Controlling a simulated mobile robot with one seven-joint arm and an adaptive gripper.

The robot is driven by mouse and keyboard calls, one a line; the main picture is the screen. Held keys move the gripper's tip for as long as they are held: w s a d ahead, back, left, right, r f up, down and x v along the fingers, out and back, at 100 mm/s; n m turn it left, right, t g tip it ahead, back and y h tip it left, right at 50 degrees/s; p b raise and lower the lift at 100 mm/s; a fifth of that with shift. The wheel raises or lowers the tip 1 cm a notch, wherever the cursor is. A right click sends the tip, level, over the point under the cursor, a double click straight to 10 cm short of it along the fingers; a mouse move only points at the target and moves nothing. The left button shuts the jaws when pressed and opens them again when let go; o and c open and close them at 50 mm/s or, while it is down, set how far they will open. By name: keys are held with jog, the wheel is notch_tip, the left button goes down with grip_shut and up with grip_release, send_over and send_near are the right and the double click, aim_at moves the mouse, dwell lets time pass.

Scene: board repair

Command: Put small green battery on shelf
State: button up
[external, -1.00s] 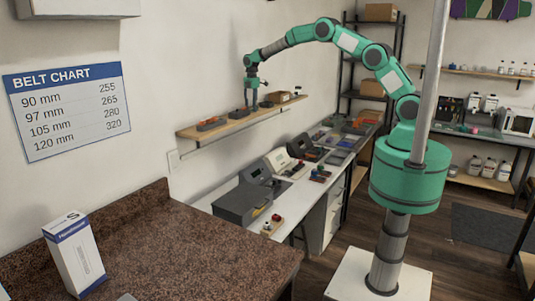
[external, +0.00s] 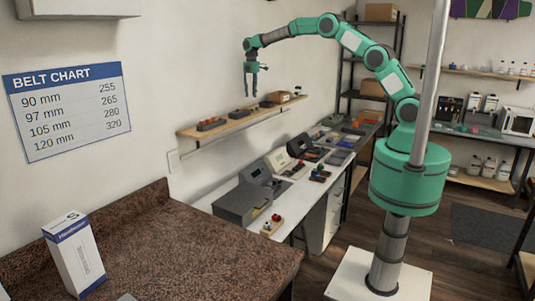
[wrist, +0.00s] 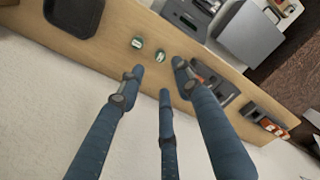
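Two small green cylinders, which look like batteries, are on the wooden shelf (wrist: 110,50) in the wrist view: one (wrist: 137,42) left of the other (wrist: 161,56). They are close together and apart from each other. They are too small to make out in the external view. My gripper (external: 251,93) hangs pointing down above the wall shelf (external: 206,136). In the wrist view its three fingers (wrist: 162,76) are spread and nothing is between them. The cylinders appear just beyond the fingertips.
A dark rounded tray (wrist: 74,16) lies on the shelf beside the cylinders. Trays with small coloured parts (wrist: 265,122) are along the other part of the shelf. Below is a white bench with grey devices (external: 242,204).

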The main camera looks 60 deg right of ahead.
jog(key=shift+r, duration=1.55)
jog(key=shift+s+r, duration=0.1)
jog(key=s+a+r+m+t, duration=0.1)
jog(key=s+a+r+m, duration=0.25)
jog(key=s+r, duration=0.9)
jog(key=s+a+r+m+t, duration=0.2)
jog(key=s+r+m, duration=0.2)
jog(key=s+r, duration=0.85)
jog(key=s+a+f+m+t, duration=0.1)
jog(key=s+f+m, duration=0.1)
jog(key=s, duration=0.9)
jog(key=s+a+f+m, duration=0.1)
jog(key=s+f+m, duration=0.1)
jog(key=s, duration=0.8)
jog(key=s+f+m, duration=0.1)
jog(key=s+f, duration=0.3)
jog(key=s, duration=0.4)
jog(key=s+f+m+t, duration=0.1)
jog(key=s+f+m, duration=0.1)
jog(key=s, duration=0.6)
jog(key=shift+a+f+t, duration=0.3)
jog(key=shift+f, duration=0.55)
